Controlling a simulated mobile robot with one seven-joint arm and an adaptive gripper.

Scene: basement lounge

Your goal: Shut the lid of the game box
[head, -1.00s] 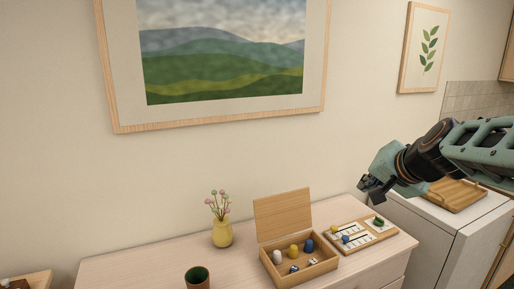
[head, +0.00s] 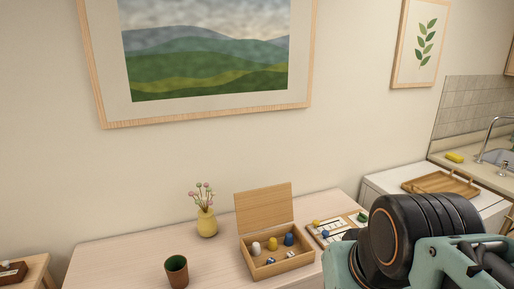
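The wooden game box (head: 283,267) sits on the pale dresser, and its lid (head: 264,207) stands open, tilted up along the back edge. Inside the box are a white, a yellow and a blue game piece and white dice with blue marks. My arm fills the lower right of the head view, to the right of the box and in front of the board beside it. My gripper's fingers do not show, so I cannot see whether they are open or shut.
A yellow vase (head: 207,223) with pink flowers stands left of the lid. A brown cup (head: 176,271) with a green inside is at the front left. A game board (head: 326,233) lies right of the box, partly behind my arm. The dresser top (head: 120,262) is clear at the left.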

